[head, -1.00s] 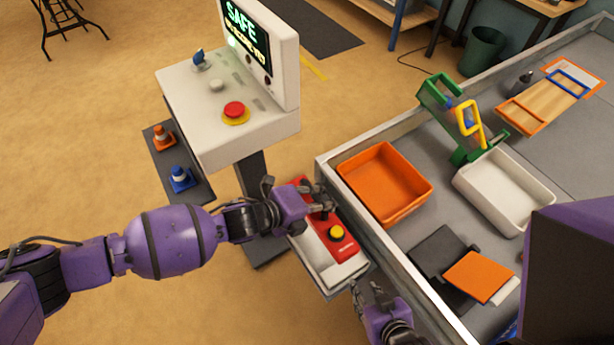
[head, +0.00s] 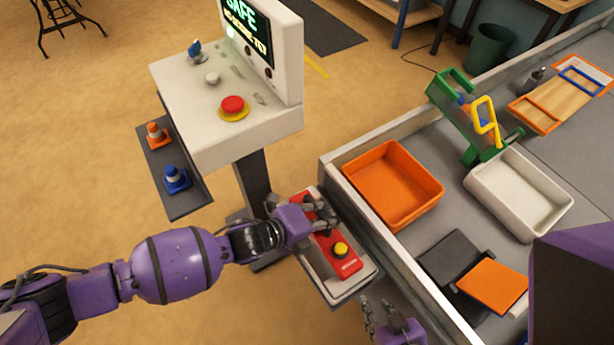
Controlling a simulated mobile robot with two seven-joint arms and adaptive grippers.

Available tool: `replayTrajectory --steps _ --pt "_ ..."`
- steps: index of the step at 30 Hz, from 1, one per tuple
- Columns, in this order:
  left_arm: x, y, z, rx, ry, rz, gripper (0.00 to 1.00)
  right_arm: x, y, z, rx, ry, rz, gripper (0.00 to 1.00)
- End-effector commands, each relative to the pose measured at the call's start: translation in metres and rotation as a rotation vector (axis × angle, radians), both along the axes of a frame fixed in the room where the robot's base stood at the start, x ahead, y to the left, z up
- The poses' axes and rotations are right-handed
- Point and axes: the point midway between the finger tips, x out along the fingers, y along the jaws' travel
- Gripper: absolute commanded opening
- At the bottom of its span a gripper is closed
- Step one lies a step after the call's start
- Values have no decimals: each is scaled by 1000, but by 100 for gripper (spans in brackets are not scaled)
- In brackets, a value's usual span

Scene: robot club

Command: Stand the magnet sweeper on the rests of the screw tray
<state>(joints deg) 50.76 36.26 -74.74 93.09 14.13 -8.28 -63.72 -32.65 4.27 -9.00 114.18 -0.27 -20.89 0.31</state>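The magnet sweeper (head: 341,264) is a red bar with a yellow knob. It lies lengthwise over the pale screw tray (head: 348,294), low at the tray's rim. Whether it touches the rests is hidden. My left gripper (head: 325,216) is at the sweeper's upper part, its dark fingers closed around the grip there, which they mostly cover. My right gripper (head: 377,312) is at the bottom edge, just below the tray's near end, with its fingers apart and nothing between them.
A walled grey table holds an orange bin (head: 368,204), a white bin (head: 548,222), a green stand (head: 484,154) and an orange plate (head: 493,286). Its raised edge (head: 398,262) runs right beside the tray. A console (head: 190,105) stands behind, with cones on a side shelf.

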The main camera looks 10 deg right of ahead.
Motion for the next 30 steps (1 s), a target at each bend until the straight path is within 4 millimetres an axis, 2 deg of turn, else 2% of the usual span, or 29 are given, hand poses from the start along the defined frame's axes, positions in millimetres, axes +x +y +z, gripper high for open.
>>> replayTrajectory --steps 9,30 --pt "1 -1 1 -3 -3 0 0 5 -1 3 -3 -12 4 30" --pt "4 -1 -3 -3 -2 -1 0 -1 -1 -4 -3 5 4 30"
